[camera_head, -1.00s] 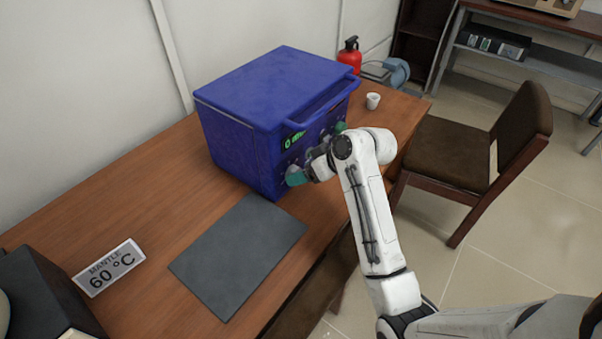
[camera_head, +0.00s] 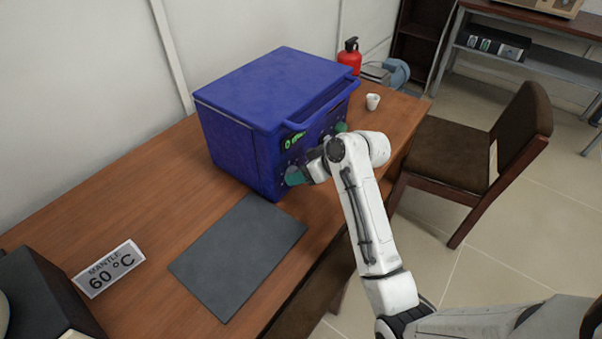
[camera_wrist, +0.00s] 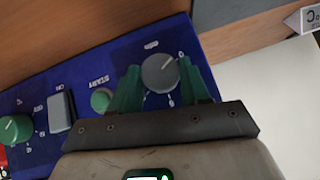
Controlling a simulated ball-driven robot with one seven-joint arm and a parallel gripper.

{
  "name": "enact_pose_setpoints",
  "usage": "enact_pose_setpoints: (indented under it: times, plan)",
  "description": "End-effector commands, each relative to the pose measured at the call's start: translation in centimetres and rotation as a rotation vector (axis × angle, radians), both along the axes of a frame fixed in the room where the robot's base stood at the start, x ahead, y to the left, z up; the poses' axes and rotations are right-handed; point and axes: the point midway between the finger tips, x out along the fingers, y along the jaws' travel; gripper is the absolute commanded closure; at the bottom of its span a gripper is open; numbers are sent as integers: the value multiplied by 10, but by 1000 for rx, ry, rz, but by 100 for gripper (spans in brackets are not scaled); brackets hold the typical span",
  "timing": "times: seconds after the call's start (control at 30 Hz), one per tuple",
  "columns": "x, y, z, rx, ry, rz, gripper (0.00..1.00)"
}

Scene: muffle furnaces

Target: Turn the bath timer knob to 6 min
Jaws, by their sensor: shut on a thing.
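The blue bath (camera_head: 275,105) stands on the wooden desk with its control panel facing my arm. In the wrist view the panel carries a round grey knob (camera_wrist: 159,73) with a pale pointer line and scale marks around it. Lettering reading "min" stands beside this knob. My gripper (camera_wrist: 161,80) has its two green fingers on either side of the grey knob, shut on it. In the head view the gripper (camera_head: 296,176) is at the panel's lower near corner, and my arm hides the knob there.
The panel also has a green START button (camera_wrist: 101,100), a grey switch (camera_wrist: 60,112) and a green knob (camera_wrist: 15,129). A dark mat (camera_head: 238,257) lies in front of the bath. A white cup (camera_head: 373,101) and a chair (camera_head: 480,150) are to the right.

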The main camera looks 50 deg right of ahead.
Motion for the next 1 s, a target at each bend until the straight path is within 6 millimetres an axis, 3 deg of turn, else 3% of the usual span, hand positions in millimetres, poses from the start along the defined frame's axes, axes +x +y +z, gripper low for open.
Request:
enact_pose_setpoints:
  times: [0.47,1.0]
  plan:
    - [0,-2,2,85,4,-1,85]
    - [1,-8,-2,549,18,-1,85]
